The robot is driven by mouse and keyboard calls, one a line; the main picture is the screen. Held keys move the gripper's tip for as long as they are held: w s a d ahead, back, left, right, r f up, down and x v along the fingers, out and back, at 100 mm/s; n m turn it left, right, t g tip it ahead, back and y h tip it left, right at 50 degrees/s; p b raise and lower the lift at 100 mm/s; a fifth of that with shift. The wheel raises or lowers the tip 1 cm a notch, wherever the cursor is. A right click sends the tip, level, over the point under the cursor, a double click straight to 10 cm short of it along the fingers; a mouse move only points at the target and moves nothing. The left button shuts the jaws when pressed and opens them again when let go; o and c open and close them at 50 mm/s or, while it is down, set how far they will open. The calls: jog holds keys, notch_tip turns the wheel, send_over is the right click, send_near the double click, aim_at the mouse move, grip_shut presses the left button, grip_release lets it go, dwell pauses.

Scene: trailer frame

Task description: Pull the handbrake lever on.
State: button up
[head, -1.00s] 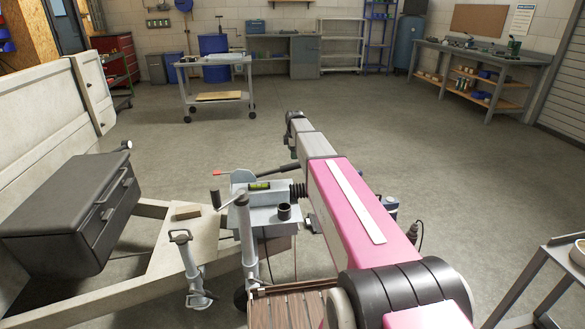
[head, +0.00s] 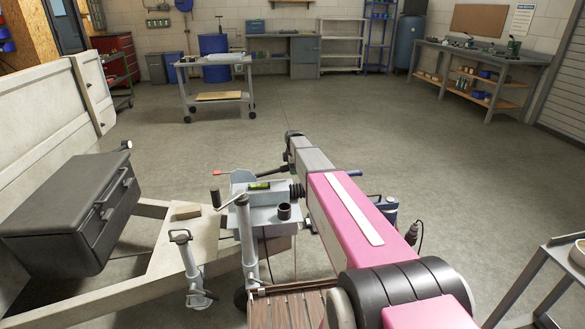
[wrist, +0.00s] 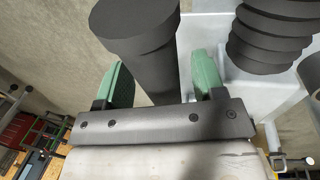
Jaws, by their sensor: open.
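The handbrake lever (head: 274,171) shows in the head view as a dark bar by a grey plate on the trailer's coupling, partly hidden by my arm. In the wrist view a thick dark cylinder with a wider end, which looks like the lever's grip (wrist: 155,62), runs between the green fingers of my gripper (wrist: 162,72). The fingers stand apart on either side of it, with a gap seen at the right. My gripper is open; my arm hides it in the head view.
A black bellows (wrist: 272,35) and a light grey housing lie close at the right in the wrist view. A jockey wheel post (head: 247,240) with a crank stands by the coupling. A black box (head: 70,213) sits on the trailer at left.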

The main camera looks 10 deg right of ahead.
grip_shut()
jog(key=a+r+h, duration=0.1)
jog(key=r, duration=0.2)
jog(key=a+r+h, duration=0.1)
jog(key=r, duration=0.2)
jog(key=a+r+h, duration=0.2)
jog(key=r, duration=0.1)
jog(key=shift+a+r+n, duration=0.1)
jog(key=shift+r+n, duration=0.05)
jog(key=shift+n, duration=0.15)
jog(key=a+r+h, duration=0.6)
jog(key=a+r, duration=0.2)
jog(key=a, duration=0.2)
jog(key=shift+r+n, duration=0.3)
jog(key=shift+r, duration=0.05)
jog(key=shift+a, duration=0.1)
grip_release()
jog(key=v, duration=1)
jog(key=shift+s+a+r, duration=0.15)
jog(key=shift+a, duration=0.2)
